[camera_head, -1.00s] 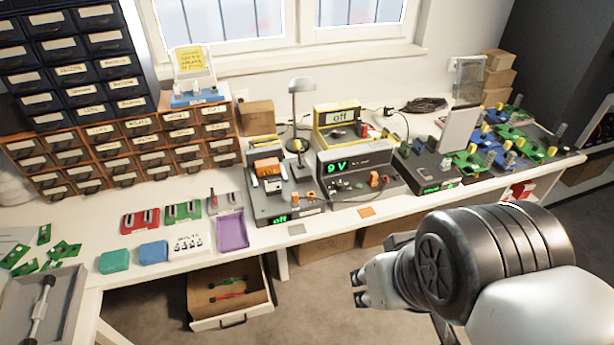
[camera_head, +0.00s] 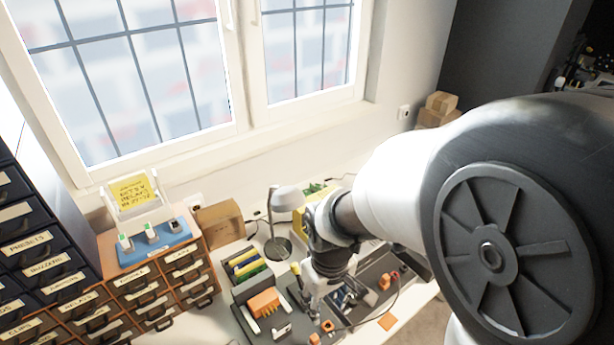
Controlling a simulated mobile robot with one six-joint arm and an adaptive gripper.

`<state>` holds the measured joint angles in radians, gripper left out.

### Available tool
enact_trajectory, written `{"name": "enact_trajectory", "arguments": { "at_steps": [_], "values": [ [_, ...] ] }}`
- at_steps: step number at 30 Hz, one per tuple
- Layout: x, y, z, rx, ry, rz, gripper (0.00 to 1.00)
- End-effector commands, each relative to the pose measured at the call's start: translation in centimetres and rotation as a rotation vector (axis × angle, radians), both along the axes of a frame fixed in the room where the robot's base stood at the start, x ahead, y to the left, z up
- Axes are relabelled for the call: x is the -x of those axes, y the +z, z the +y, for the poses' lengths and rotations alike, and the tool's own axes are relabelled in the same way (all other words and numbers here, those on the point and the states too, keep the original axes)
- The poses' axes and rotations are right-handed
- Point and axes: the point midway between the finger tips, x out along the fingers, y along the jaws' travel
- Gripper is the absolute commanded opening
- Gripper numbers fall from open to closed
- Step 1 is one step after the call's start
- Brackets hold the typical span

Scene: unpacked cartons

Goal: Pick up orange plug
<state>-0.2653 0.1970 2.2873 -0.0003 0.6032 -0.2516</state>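My gripper (camera_head: 316,304) points down over the grey bench units, reaching in from the right. Its fingers are small and partly blurred, and I cannot tell whether they are open or shut or hold anything. A small orange piece (camera_head: 327,325) is just below and right of the fingers, with another orange piece (camera_head: 314,339) close by. A further orange piece (camera_head: 384,281) sits on the unit to the right. I cannot tell which of these is the orange plug. My arm hides much of the bench behind the gripper.
A larger orange block (camera_head: 264,303) sits on the left unit, beside a rack of coloured strips (camera_head: 248,268). A desk lamp (camera_head: 284,200) stands close behind my gripper. Label drawers (camera_head: 140,300) and a cardboard box (camera_head: 219,224) are to the left. A cable loops at the right.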

Motion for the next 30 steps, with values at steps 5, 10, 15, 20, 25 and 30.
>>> {"name": "enact_trajectory", "arguments": {
  "at_steps": [5,10,15,20,25,30],
  "values": [
    [-0.3,-2.1,1.4,0.014,0.066,0.046,0.40],
    [-0.3,-4.3,1.6,0.017,0.080,0.055,0.40],
    [-0.3,-8.1,1.6,0.017,0.078,0.056,0.40],
    [-0.3,-11.6,1.5,0.017,0.078,0.056,0.40],
    [-0.4,-14.2,1.6,0.017,0.077,0.054,0.40],
    [-0.4,-15.0,1.6,0.016,0.077,0.052,0.40]
  ]
}}
